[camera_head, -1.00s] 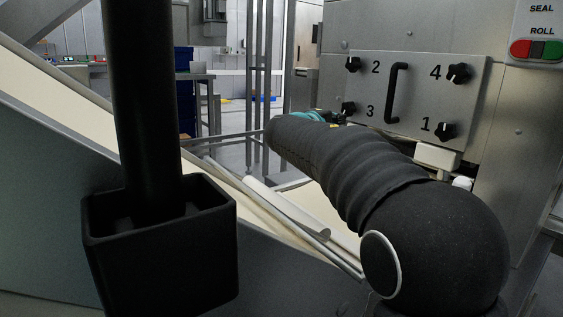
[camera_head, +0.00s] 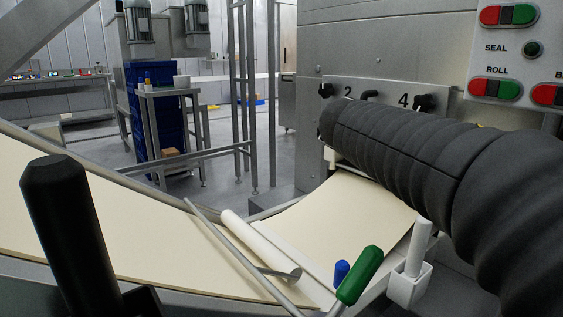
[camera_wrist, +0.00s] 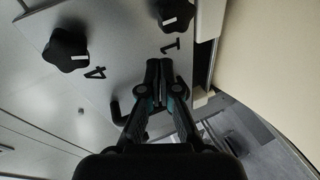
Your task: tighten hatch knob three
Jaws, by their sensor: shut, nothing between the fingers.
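In the wrist view my gripper (camera_wrist: 157,66) is shut and empty, its fingertips in front of the grey hatch plate (camera_wrist: 110,22). Knob four (camera_wrist: 65,48) is at the left and knob one (camera_wrist: 178,16) at the top, each with a white pointer mark. In the head view my arm covers the lower hatch and my gripper. Knob two (camera_head: 326,90) and knob four (camera_head: 424,103) show there above my arm.
The black hatch handle (camera_wrist: 116,110) stands out from the plate, left of my fingers; its top shows in the head view (camera_head: 368,96). A button panel (camera_head: 507,60) is at the upper right. A green-handled tool (camera_head: 360,275) and pale sheets lie below my arm.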

